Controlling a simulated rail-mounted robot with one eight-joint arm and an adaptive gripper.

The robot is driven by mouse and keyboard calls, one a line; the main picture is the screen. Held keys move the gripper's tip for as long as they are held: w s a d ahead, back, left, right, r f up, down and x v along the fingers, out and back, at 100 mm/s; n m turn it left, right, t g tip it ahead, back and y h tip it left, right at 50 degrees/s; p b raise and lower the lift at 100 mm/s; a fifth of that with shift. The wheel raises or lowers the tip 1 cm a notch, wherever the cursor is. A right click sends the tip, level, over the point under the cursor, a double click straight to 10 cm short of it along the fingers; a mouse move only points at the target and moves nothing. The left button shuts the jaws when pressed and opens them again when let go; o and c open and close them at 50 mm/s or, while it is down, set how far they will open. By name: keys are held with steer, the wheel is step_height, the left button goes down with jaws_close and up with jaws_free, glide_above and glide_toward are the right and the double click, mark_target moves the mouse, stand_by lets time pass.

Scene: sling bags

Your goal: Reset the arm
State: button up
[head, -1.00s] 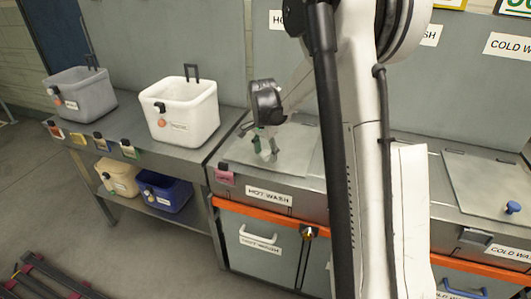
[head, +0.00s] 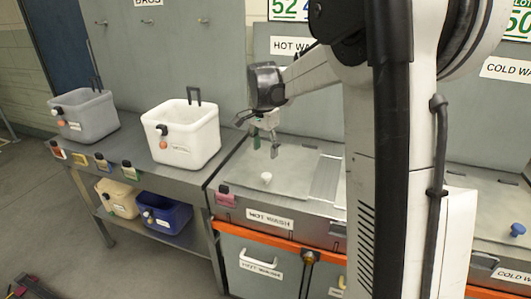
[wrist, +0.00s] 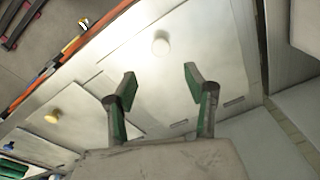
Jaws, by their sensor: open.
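My gripper (head: 264,143) is open and empty in the head view, raised above the hot wash lid. Its two green-padded fingers (wrist: 160,85) are spread apart in the wrist view with nothing between them. Below it lies the flat grey hot wash lid (head: 290,170) with a small white knob (head: 266,178). The knob also shows beyond the fingertips in the wrist view (wrist: 161,46). The gripper is apart from the lid and knob. My arm hides part of the counter's middle.
A white bin (head: 182,134) and a grey bin (head: 86,117) stand on the left bench. A beige bin (head: 118,198) and a blue bin (head: 163,212) sit on the shelf below. The cold wash lid's blue knob (head: 517,229) is at right. Floor at the left front is mostly clear.

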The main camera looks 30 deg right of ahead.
stand_by(0.4)
steer(key=s+a+r+n+t, duration=0.2)
steer(key=s+a+r+n, duration=0.25)
steer(key=s+a, duration=0.2)
steer(key=s+a+n+t, duration=0.1)
steer(key=s+a+n, duration=0.2)
steer(key=s, duration=0.4)
steer(key=s+a+n+t, duration=0.2)
steer(key=s+a+n, duration=0.1)
steer(key=s, duration=0.5)
steer(key=s+a+f+n+t, duration=0.1)
steer(key=s+a+n, duration=0.2)
steer(key=s+a, duration=0.2)
steer(key=s, duration=0.2)
steer(key=shift+s+a+n+t+y, duration=0.3)
steer(key=shift+n+y, duration=0.05)
steer(key=shift+y, duration=0.05)
